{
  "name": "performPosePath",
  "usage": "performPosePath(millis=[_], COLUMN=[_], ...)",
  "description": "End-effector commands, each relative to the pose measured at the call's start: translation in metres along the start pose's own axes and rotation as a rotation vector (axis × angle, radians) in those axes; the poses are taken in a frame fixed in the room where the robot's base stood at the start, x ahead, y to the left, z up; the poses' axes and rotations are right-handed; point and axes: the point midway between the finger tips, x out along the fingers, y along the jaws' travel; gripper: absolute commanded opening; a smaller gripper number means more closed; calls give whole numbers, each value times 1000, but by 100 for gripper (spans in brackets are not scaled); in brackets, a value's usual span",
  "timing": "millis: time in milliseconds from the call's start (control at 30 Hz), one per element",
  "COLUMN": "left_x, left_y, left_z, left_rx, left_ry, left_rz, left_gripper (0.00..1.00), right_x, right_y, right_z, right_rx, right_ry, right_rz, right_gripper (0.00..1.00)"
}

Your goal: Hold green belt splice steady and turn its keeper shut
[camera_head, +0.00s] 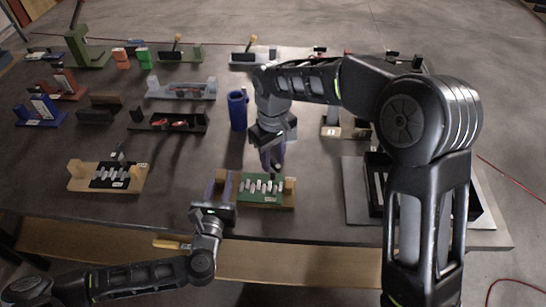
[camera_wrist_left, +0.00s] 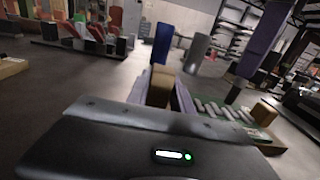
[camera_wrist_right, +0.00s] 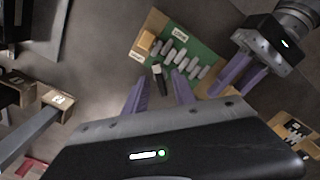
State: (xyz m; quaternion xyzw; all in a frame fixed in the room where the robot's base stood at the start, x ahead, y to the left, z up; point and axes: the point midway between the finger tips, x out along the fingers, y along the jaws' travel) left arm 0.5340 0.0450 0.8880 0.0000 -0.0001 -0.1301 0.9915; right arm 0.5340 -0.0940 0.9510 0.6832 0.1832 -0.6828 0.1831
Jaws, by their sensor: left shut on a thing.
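The green belt splice (camera_head: 262,188) lies on a wooden base with light metal laces across it; it also shows in the right wrist view (camera_wrist_right: 190,62). My left gripper (camera_head: 221,188) is shut on the wooden end block (camera_wrist_left: 159,86) of its base, at the left end in the head view. My right gripper (camera_head: 271,163) is above the splice, pointing down. Its purple fingers (camera_wrist_right: 161,88) are open. The dark keeper lever (camera_wrist_right: 158,76) appears between them in the right wrist view, with visible gaps; contact cannot be told. The right gripper hides part of it in the head view.
A similar black splice (camera_head: 108,175) on a wooden base lies to the left. A blue cylinder (camera_head: 237,110) stands behind the green splice. A black tray (camera_head: 376,180) stands at the right, beyond my right arm. Several fixtures fill the back of the table.

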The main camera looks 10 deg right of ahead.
Motion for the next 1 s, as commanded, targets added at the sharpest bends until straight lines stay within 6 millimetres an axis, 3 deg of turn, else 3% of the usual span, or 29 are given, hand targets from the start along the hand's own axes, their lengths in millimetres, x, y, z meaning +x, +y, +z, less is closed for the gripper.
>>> performPosePath(millis=[267,700,1000], left_x=[0,0,0], left_y=[0,0,0], left_z=[0,0,0], left_rx=[0,0,0], left_ry=[1,1,1], left_rz=[0,0,0], left_gripper=[0,0,0], right_x=[-11,-93,-120], right_y=[0,0,0], right_z=[-1,-1,0], right_rx=[0,0,0], right_ry=[2,4,0], right_rz=[1,1,0], right_gripper=[32,32,32])
